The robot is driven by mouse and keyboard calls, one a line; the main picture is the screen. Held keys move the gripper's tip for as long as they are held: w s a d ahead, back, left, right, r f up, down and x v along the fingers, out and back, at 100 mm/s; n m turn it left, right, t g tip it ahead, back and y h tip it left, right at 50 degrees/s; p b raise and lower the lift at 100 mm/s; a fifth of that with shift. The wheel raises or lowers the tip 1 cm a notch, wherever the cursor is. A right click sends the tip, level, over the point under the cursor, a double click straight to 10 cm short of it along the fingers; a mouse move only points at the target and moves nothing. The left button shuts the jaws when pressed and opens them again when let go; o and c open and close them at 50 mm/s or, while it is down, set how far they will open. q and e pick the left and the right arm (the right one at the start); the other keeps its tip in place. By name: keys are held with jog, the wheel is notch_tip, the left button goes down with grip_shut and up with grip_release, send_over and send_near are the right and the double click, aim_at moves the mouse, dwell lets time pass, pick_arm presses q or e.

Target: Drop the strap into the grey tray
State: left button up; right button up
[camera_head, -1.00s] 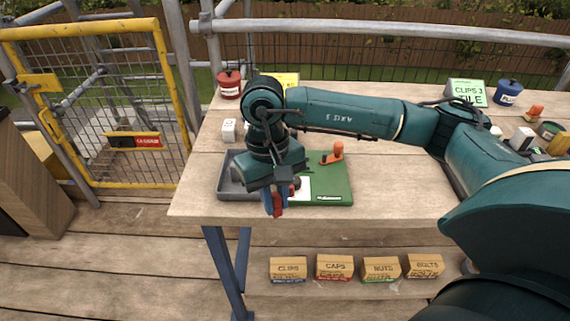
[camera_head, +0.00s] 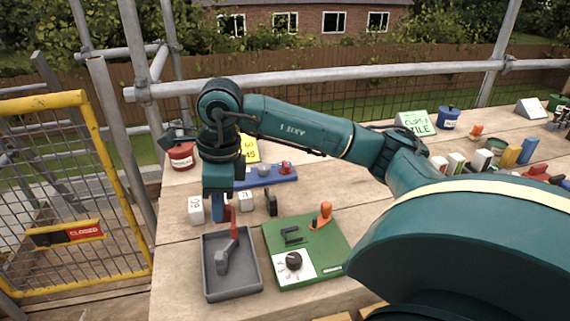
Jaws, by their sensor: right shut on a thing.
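The grey tray (camera_head: 207,272) lies near the table's front left. My right gripper (camera_head: 223,212) points down just behind the tray's far edge, with its fingers shut. A narrow red and grey piece (camera_head: 234,236), seemingly the strap, runs down from the fingertips. Its grey lower end (camera_head: 222,260) shows against the tray's inside. I cannot tell whether that end touches the tray floor. My left gripper is not in view.
A green board (camera_head: 300,222) with a black knob and an orange piece lies right of the tray. White blocks (camera_head: 196,210) and a black piece (camera_head: 271,204) stand behind. A blue board (camera_head: 265,178) and red pot (camera_head: 181,156) are farther back.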

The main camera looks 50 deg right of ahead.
jog(key=shift+w+d+m, duration=0.1)
jog(key=shift+w+m, duration=0.15)
jog(key=shift+m, duration=0.15)
jog(key=shift+s+f+b, duration=0.1)
jog(key=shift+f+b, duration=0.5)
jog(key=shift+f, duration=0.05)
notch_tip(320, 180, down, 3)
jog(key=shift+b, duration=1)
jog(key=shift+f, duration=0.4)
jog(key=shift+f+b, duration=0.25)
jog(key=shift+b, duration=0.15)
jog(key=shift+f, duration=0.1)
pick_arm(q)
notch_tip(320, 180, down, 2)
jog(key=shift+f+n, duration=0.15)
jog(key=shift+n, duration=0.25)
pick_arm(e)
jog(key=o, duration=0.9)
